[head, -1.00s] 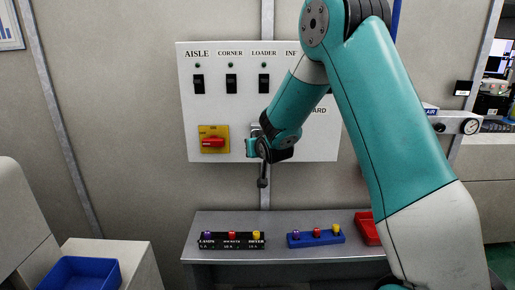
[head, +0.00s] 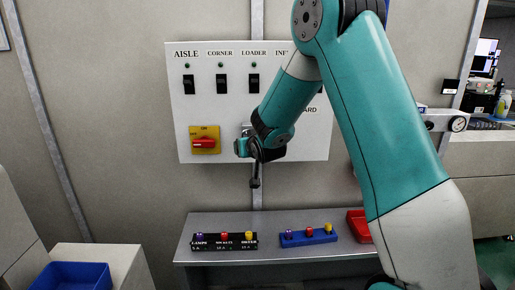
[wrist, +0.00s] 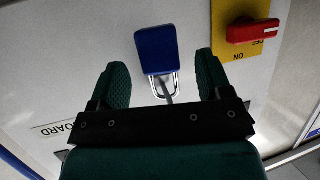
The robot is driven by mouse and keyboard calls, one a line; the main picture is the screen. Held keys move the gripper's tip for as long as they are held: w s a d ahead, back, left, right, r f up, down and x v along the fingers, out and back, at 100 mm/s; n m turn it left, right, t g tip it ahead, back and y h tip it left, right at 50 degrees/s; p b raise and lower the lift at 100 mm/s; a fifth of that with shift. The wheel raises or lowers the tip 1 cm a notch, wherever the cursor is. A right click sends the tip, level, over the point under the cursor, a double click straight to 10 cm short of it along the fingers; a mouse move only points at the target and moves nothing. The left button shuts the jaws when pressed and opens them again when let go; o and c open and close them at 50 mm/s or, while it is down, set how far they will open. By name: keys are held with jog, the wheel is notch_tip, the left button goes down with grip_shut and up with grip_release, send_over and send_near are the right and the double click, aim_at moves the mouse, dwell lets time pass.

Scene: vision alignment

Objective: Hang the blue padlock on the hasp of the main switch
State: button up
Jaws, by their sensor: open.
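The blue padlock (wrist: 156,50) shows in the wrist view, which sees the panel upside down. Its silver shackle (wrist: 166,86) is on the side nearer my gripper, around or against a thin grey piece; I cannot tell whether that is the hasp. My gripper (wrist: 165,75) is open, with one finger on each side of the padlock and visible gaps to both. In the head view my gripper (head: 243,147) is at the panel, right of the red main switch (head: 203,142) on its yellow plate (head: 213,131). The padlock cannot be made out there.
The white panel (head: 180,110) carries several black toggle switches (head: 221,83). Below, a grey shelf (head: 270,222) bears a black labelled rack (head: 225,246), a blue rack (head: 308,239) and a red tray (head: 358,224). A blue bin (head: 70,276) is at lower left.

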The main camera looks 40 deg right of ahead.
jog(key=b+v, duration=0.4)
jog(key=v, duration=1.2)
jog(key=shift+s, duration=0.15)
jog(key=shift+a, duration=0.15)
jog(key=s+a+f+n+g+y, duration=0.2)
jog(key=s+a+f+g+y, duration=0.15)
jog(key=a, duration=0.55)
jog(key=s+a+f+n+g+y, duration=0.1)
jog(key=s+a+n+g, duration=0.3)
jog(key=s, duration=0.5)
jog(key=s+a+f+n+g+y, duration=0.1)
jog(key=s+a+n+g+y, duration=0.3)
jog(key=s+a, duration=0.5)
jog(key=shift+s+a+f+n+g, duration=0.3)
jog(key=shift+s+f+n+g, duration=0.15)
jog(key=shift+g, duration=0.2)
